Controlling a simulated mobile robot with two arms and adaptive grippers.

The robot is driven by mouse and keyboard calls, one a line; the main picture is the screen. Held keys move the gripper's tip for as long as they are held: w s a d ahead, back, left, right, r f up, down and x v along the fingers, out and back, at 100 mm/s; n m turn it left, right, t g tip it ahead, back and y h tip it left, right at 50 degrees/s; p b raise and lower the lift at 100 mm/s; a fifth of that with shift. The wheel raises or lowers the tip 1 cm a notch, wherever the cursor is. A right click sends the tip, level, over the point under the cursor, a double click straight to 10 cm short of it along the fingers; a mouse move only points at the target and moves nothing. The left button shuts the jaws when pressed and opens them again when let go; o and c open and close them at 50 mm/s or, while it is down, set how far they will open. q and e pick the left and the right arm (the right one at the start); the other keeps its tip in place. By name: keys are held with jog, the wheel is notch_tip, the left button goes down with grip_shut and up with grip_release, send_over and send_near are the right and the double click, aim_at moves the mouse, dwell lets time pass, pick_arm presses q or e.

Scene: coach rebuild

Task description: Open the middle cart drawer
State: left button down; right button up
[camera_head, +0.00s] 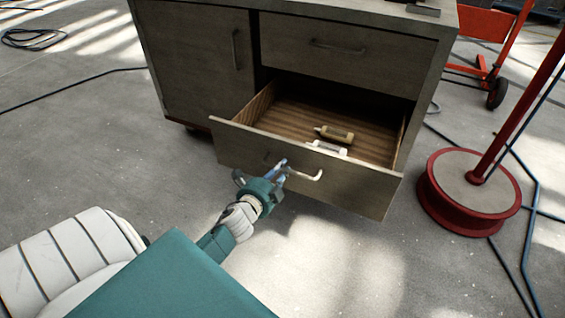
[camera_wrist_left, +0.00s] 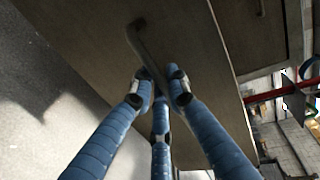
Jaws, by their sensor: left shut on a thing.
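The grey-brown cart (camera_head: 190,60) stands at the top of the head view. The drawer below its shut top drawer (camera_head: 350,66) is pulled well out, with its wooden inside showing. Its front panel (camera_head: 350,187) faces me and carries a pale bar handle (camera_head: 308,176). My left gripper (camera_head: 283,168) is at the left part of this handle, its fingers shut on it. In the left wrist view the blue fingers (camera_wrist_left: 160,80) close around the handle (camera_wrist_left: 141,43) against the drawer front. My right gripper is not in view.
Two small tube-like items, one tan (camera_head: 335,134) and one white (camera_head: 327,149), lie in the drawer. A red round-based stand (camera_head: 445,200) is close to the right. Cables cross the floor. The floor before the drawer is clear.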

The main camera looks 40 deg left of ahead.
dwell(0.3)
pick_arm(q)
jog(key=c, duration=1.8)
grip_release()
jog(key=v, duration=1.2)
